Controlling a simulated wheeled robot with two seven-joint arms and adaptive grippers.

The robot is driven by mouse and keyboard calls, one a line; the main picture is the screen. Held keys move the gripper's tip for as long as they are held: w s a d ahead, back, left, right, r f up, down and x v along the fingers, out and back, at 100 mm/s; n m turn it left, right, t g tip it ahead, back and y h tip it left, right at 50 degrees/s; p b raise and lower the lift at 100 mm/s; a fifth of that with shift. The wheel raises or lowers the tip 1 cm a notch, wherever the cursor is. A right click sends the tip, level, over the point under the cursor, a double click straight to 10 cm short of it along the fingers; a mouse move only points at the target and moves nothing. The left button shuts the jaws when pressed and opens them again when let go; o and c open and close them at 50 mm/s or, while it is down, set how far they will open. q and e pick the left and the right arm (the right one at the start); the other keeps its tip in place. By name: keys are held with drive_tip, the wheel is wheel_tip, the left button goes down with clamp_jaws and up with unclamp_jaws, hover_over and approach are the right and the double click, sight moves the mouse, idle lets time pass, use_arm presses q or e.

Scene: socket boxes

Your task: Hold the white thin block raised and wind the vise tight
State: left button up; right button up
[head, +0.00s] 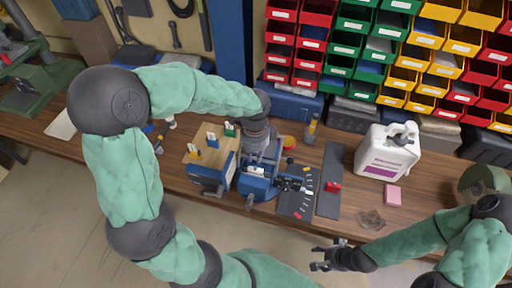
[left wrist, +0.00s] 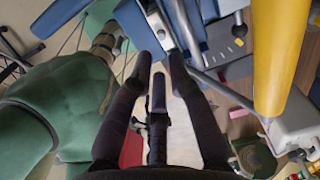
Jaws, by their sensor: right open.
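The blue vise (head: 258,186) stands near the bench's front edge in the head view, with a dark and silver handle part (head: 290,184) at its right. My left gripper (head: 258,152) points down over the vise from behind. In the left wrist view its dark fingers (left wrist: 161,62) converge with a small gap between the tips, near blue and silver vise parts (left wrist: 185,22). I cannot make out the white thin block for certain between them. My right gripper (head: 326,258) is open and empty, in front of the bench, away from the vise.
A wood-topped box (head: 205,170) with several coloured clips is left of the vise. To its right are a dark mat (head: 297,192) with small parts, a grey strip (head: 330,165), a white jug (head: 388,153) and a pink block (head: 393,195). Coloured bins (head: 400,50) line the back.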

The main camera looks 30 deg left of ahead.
sight(256, 167)
use_arm(q)
wheel_tip(256, 167, down, 7)
drive_tip(key=shift+w+r+b, duration=0.1)
drive_tip(key=shift+r+b, duration=0.1)
drive_tip(key=shift+b, duration=0.35)
clamp_jaws()
drive_tip(key=shift+r+p, duration=0.6)
drive_tip(key=shift+p, duration=0.1)
idle(0.9)
